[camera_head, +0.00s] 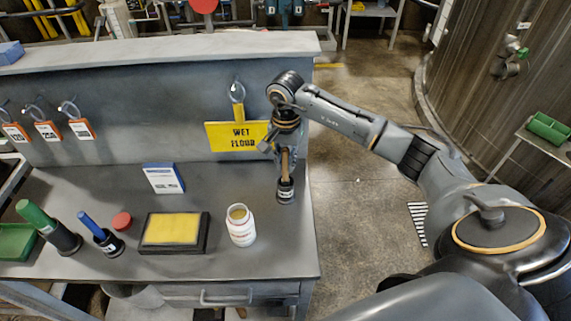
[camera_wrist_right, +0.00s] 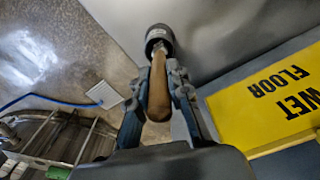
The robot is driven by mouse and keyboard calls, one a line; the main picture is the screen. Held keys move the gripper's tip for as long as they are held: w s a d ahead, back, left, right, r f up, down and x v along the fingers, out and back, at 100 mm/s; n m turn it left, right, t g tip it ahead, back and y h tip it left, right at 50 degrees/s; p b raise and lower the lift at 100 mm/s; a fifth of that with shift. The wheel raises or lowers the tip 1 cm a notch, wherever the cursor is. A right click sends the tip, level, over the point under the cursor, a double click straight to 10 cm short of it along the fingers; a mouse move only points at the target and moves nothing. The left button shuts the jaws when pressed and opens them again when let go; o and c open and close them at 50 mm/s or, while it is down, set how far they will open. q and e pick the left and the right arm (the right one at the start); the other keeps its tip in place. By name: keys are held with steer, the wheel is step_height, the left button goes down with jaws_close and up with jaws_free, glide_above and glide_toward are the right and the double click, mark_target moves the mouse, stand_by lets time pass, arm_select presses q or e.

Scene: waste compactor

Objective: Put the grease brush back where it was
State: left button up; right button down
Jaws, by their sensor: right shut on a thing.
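The grease brush has a brown wooden handle (camera_head: 284,163), and its lower end is hidden inside a dark cup with a white label (camera_head: 285,190) at the right end of the grey bench. My right gripper (camera_head: 284,152) comes from above and is shut around the handle. The right wrist view shows the handle (camera_wrist_right: 159,90) between both fingers and the dark cup (camera_wrist_right: 160,38) beyond them. The bristles are not visible. I cannot tell whether the brush is fully down in the cup. My left gripper is not in view.
A white open jar (camera_head: 241,228) stands left of the cup, beside a yellow pad in a black tray (camera_head: 147,236). Blue-handled (camera_head: 101,236) and green-handled (camera_head: 62,238) tools stand in dark cups further left. A yellow wet-floor sign (camera_head: 235,137) hangs behind. The bench's right edge is close.

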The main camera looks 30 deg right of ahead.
step_height(320, 180, down, 2)
steer(key=shift+f+p, duration=0.2)
steer(key=shift+p, duration=0.1)
steer(key=shift+f+b, duration=0.15)
steer(key=shift+b, duration=0.15)
steer(key=c, duration=1.3)
jaws_free()
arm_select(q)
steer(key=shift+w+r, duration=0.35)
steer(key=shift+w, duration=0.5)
